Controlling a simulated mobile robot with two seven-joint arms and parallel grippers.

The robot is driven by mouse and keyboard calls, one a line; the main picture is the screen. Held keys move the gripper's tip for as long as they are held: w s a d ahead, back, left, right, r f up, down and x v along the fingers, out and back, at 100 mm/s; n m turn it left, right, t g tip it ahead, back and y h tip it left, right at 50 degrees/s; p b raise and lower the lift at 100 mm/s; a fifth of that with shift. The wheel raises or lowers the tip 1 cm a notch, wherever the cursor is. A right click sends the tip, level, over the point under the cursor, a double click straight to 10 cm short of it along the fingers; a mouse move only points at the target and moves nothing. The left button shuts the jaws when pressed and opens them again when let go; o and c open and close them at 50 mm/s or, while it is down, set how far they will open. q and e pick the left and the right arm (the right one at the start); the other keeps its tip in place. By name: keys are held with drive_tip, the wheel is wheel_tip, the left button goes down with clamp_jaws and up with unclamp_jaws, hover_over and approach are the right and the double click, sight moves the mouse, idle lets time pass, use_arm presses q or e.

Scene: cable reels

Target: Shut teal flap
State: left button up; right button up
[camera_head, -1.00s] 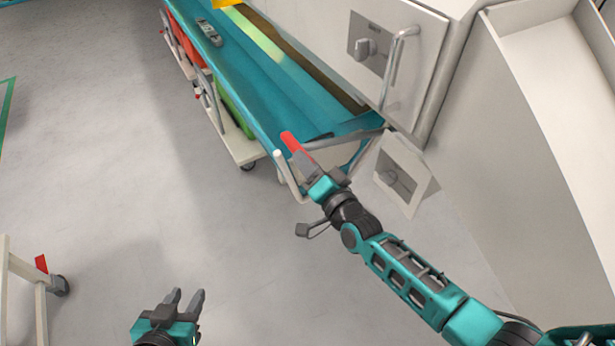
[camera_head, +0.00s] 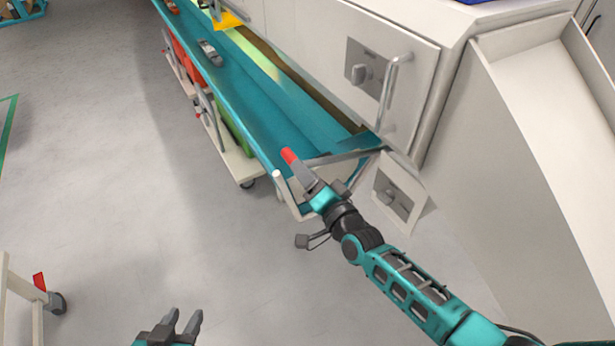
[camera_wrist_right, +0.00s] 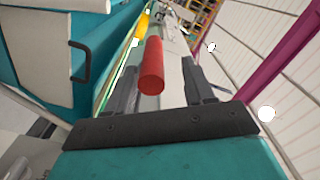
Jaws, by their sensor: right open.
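The teal flap (camera_head: 235,85) is a long panel hanging open along the white cabinet front, running from the upper left to the middle of the head view. My right gripper (camera_head: 318,181) is at its near end, with its fingers apart. A red-tipped piece (camera_head: 289,156) shows at the gripper. In the right wrist view a red cylinder (camera_wrist_right: 152,65) lies between the open fingers (camera_wrist_right: 160,75); contact with them cannot be told. My left gripper (camera_head: 184,322) is at the bottom edge, fingers apart and empty, away from the flap.
A white panel with a knob and a bar handle (camera_head: 390,95) is right of the flap. A low white trolley (camera_head: 238,170) with red and green items stands below the flap. Another white frame (camera_head: 20,285) is at the lower left. The grey floor between is clear.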

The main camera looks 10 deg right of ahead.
drive_tip(key=shift+f, duration=0.15)
drive_tip(key=shift+s+d, duration=0.1)
drive_tip(key=shift+s, duration=0.2)
drive_tip(key=v, duration=1.2)
drive_tip(key=shift+s+p, duration=0.15)
drive_tip(key=shift+p, duration=0.2)
drive_tip(key=s+d+f+n+g+h, duration=0.3)
drive_tip(key=s+f+n+g, duration=0.3)
drive_tip(key=s+n, duration=0.4)
drive_tip(key=shift+s+d+f+h, duration=0.35)
drive_tip(key=shift+f+h, duration=0.25)
drive_tip(key=shift+f, duration=0.3)
